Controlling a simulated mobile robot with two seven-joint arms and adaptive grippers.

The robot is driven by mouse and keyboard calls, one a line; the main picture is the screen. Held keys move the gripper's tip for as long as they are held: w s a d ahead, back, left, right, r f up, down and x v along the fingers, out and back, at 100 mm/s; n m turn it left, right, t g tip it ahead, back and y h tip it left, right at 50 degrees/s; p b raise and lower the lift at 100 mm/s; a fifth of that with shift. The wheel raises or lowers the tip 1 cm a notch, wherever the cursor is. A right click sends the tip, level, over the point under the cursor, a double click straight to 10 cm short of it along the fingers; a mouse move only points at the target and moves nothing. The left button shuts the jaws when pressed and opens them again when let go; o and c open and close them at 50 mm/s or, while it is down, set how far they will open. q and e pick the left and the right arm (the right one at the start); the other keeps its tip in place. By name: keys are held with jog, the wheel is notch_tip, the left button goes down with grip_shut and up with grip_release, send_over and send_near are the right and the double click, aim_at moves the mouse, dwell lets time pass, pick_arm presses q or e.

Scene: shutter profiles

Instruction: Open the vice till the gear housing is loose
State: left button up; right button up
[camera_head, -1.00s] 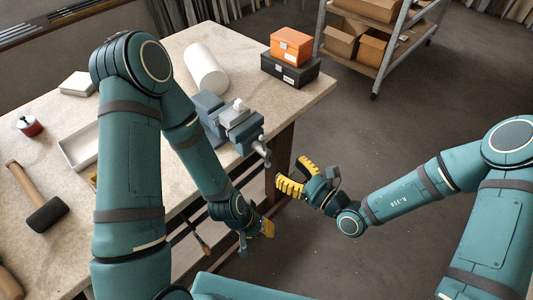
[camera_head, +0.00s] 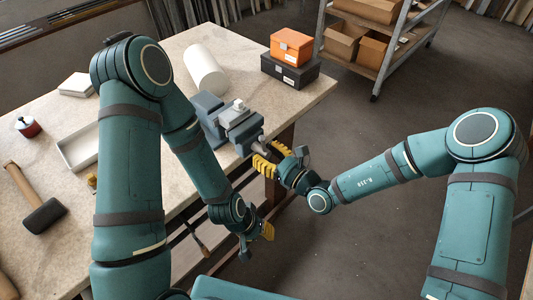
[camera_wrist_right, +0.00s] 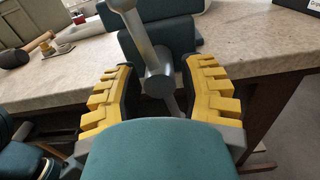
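The blue-grey vice (camera_head: 211,110) is on the near right edge of the table. A grey part with a pale top (camera_head: 238,106), likely the gear housing, sits between its jaws. The vice's grey screw end and handle bar (camera_wrist_right: 158,72) stand between the yellow fingers of my right gripper (camera_head: 272,157) in the right wrist view. These fingers (camera_wrist_right: 160,95) are open, with a gap on both sides of the screw end. My left gripper (camera_head: 262,233) hangs low beside the table, mostly hidden behind its own wrist; its opening is unclear.
On the table (camera_head: 160,110) are a white cylinder (camera_head: 205,69), an orange box (camera_head: 291,46) on a black box (camera_head: 289,72), a pale tray (camera_head: 72,157), a red tin (camera_head: 28,127) and a mallet (camera_head: 38,205). A shelf trolley (camera_head: 372,60) stands behind; floor at right is clear.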

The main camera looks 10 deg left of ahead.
grip_shut()
